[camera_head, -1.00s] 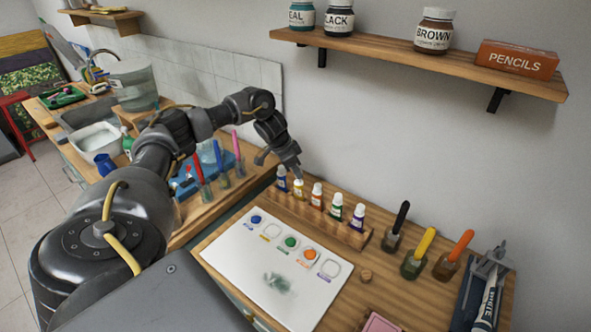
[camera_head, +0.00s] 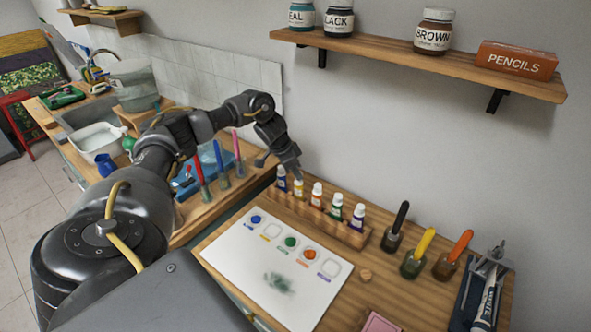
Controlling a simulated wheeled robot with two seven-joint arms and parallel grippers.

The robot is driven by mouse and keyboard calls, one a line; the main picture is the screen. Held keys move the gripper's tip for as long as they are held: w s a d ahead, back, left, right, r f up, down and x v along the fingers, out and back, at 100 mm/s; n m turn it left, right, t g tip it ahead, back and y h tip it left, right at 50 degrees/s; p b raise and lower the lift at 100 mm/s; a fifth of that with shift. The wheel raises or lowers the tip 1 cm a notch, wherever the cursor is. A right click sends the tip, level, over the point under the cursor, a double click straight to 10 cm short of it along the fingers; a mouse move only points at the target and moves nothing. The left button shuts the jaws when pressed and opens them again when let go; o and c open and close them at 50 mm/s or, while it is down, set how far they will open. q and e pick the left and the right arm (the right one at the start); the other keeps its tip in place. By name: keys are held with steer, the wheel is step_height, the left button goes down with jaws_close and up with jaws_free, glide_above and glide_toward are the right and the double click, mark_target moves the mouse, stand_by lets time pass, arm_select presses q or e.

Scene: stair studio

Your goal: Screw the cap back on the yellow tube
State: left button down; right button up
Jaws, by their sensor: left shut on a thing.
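The yellow tube (camera_head: 299,189) stands upright in the wooden rack (camera_head: 345,235), second from the left, between a blue tube (camera_head: 282,181) and an orange tube (camera_head: 317,197). My left gripper (camera_head: 297,175) comes down from above and is shut at the top of the yellow tube. Its fingers hide what they hold, which by its place is the tube's cap. I cannot tell whether the cap sits on the thread. The other tubes in the rack have white caps. My right gripper is not in view.
A white palette sheet (camera_head: 245,262) with paint dabs lies in front of the rack. Brushes in jars (camera_head: 412,262) and a tray with a white tube (camera_head: 486,300) stand to the right. A shelf (camera_head: 400,62) with paint jars juts from the wall above.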

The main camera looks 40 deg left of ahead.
arm_select(q)
steer(key=shift+f+p, duration=0.4)
steer(key=shift+f, duration=0.05)
stand_by(1.0)
steer(key=c, duration=0.9)
jaws_free()
steer(key=shift+o, duration=0.2)
step_height(320, 180, up, 5)
steer(key=p, duration=0.5)
steer(key=shift+f, duration=0.1)
steer(key=shift+r, duration=1.1)
